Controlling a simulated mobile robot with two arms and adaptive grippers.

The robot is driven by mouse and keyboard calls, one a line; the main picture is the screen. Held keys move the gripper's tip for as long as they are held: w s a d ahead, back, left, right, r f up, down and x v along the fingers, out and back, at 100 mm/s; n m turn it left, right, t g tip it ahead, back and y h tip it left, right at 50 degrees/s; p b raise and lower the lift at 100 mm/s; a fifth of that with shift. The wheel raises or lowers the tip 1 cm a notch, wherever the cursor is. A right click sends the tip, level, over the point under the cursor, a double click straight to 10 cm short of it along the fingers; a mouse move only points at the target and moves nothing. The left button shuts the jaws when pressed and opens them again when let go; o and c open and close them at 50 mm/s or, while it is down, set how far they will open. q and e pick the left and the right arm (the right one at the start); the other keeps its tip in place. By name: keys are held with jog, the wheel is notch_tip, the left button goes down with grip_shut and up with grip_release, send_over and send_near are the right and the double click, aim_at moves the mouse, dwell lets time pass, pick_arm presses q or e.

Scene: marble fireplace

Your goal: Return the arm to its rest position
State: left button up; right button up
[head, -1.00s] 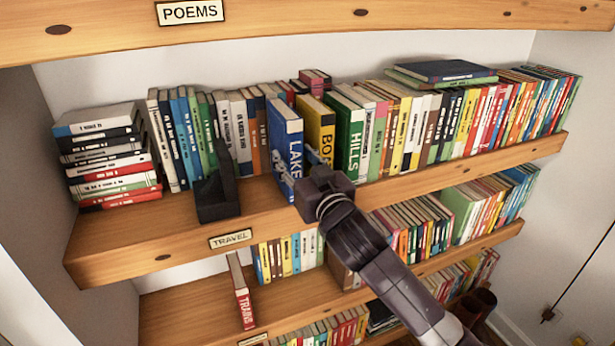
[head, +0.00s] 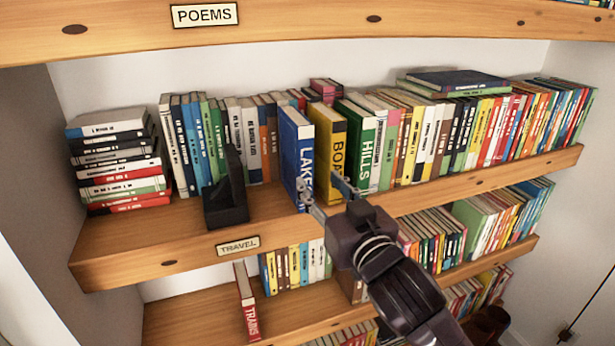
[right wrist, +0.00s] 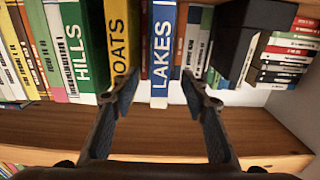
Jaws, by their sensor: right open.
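My right gripper (head: 328,196) is open and empty in front of the travel shelf (head: 150,240). Its two fingers are apart in the right wrist view (right wrist: 160,88). The blue LAKES book (head: 297,158) stands upright beyond the fingers and appears between them in the wrist view (right wrist: 163,50). The yellow BOATS book (head: 330,150) and green HILLS book (head: 366,152) stand to its right in the head view. A black bookend (head: 228,200) stands to its left, with a gap between. My left gripper is not in view.
The POEMS shelf (head: 330,30) runs above. Lying books (head: 115,160) are stacked at the left end. A red TRAINS book (head: 247,305) stands on the lower shelf, beside more books. Free space lies in front of the shelves.

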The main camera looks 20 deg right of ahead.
jog(key=s+d+f+g, duration=0.1)
jog(key=s+f+g, duration=0.35)
jog(key=f, duration=0.75)
jog(key=s+f+g, duration=0.3)
jog(key=s+f, duration=0.3)
jog(key=f, duration=0.7)
jog(key=s+f+n+g, duration=0.1)
jog(key=s+f+g, duration=0.2)
jog(key=s+f, duration=0.5)
jog(key=s+f+g, duration=0.4)
jog(key=s+f, duration=0.1)
jog(key=s, duration=0.5)
jog(key=s+f+g, duration=0.1)
jog(key=s+f, duration=0.2)
jog(key=f, duration=2.5)
jog(key=s+d+f+n+g, duration=0.1)
jog(key=s+d+f, duration=0.1)
jog(key=s+f, duration=1.3)
jog(key=shift+s+h, duration=0.3)
jog(key=shift+s, duration=0.55)
